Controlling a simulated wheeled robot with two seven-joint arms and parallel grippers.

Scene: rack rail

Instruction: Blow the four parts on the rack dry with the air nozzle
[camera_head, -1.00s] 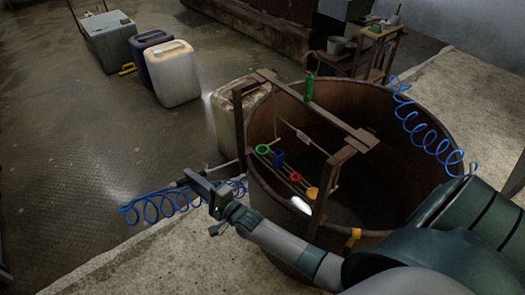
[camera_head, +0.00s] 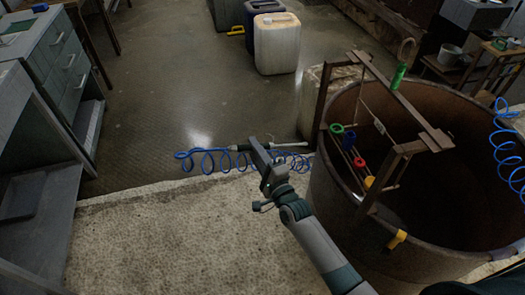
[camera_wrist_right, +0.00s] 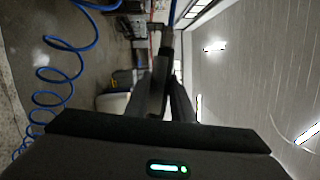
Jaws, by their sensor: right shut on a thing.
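My right gripper (camera_head: 260,152) is shut on the air nozzle (camera_head: 240,147), left of the round vat. The nozzle's thin tube points right, its tip near the vat's left rim and apart from the parts. In the right wrist view the dark fingers (camera_wrist_right: 167,92) close together, with the blue hose above them. The rack (camera_head: 400,105) stands over the vat. On its slanting rods sit a green ring (camera_head: 337,128), a blue block (camera_head: 349,139), a red ring (camera_head: 359,162) and a yellow part (camera_head: 369,183). Wetness cannot be told. My left gripper is out of view.
The coiled blue hose (camera_head: 205,160) hangs beside the nozzle. The vat's rim (camera_head: 480,262) surrounds the rack. A grey cabinet (camera_head: 60,60) stands left; canisters (camera_head: 277,45) stand behind. The floor between is clear.

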